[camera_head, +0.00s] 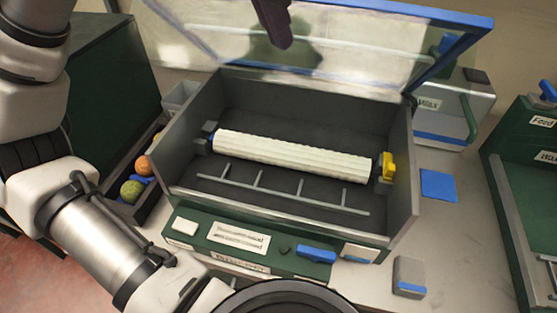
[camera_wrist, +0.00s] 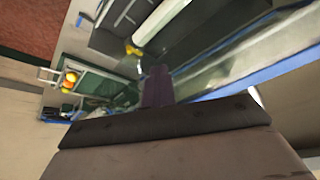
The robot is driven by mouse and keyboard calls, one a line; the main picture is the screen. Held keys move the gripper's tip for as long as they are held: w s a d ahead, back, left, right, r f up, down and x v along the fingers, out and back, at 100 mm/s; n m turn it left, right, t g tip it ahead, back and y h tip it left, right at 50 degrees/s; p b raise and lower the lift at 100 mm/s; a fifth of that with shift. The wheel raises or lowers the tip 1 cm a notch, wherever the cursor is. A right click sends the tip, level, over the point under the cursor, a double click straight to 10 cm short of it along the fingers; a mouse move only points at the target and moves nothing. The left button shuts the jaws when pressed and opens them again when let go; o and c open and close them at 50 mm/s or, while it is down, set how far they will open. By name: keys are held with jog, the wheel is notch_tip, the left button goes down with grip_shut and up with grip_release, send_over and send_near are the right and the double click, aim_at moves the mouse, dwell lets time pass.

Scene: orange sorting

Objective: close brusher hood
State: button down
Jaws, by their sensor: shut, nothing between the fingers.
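The brusher (camera_head: 180,158) is a grey open-topped box with a white ribbed roller (camera_head: 290,157) inside. Its hood (camera_head: 405,45), a clear panel with a blue edge, is tilted up and open at the back. The hood's clear panel and blue edge also cross the right side of the wrist view (camera_wrist: 245,76). My gripper (camera_head: 280,40) is shut and empty, its dark fingers at the top of the head view, overlapping the hood panel. In the wrist view, the fingers (camera_wrist: 157,75) point towards the box, close beside the panel. I cannot tell whether they touch it.
A green control panel (camera_head: 190,244) with buttons runs along the box front. A dark tray (camera_head: 152,176) with an orange and a greenish fruit stands left. A wax unit (camera_head: 465,108) stands behind right, and a green feed machine (camera_head: 510,180) stands right. Blue pads lie on the bench.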

jog(key=shift+g+y, duration=0.3)
jog(key=shift+g, duration=0.1)
jog(key=x, duration=0.5)
jog(key=shift+w+a, duration=0.25)
jog(key=shift+w, duration=0.15)
jog(key=shift+s+a+r+p, duration=0.1)
jog(key=shift+s+r+p, duration=0.3)
jog(key=shift+r+p, duration=0.2)
jog(key=shift+s+a+r+p, duration=0.1)
jog(key=shift+s+r+p, duration=0.3)
jog(key=shift+r+p, duration=0.2)
jog(key=shift+s+r+n+p, duration=0.1)
jog(key=shift+r+n+p, duration=0.2)
jog(key=shift+r+p, duration=0.95)
jog(key=shift+f+p, duration=0.3)
jog(key=shift+p, duration=0.1)
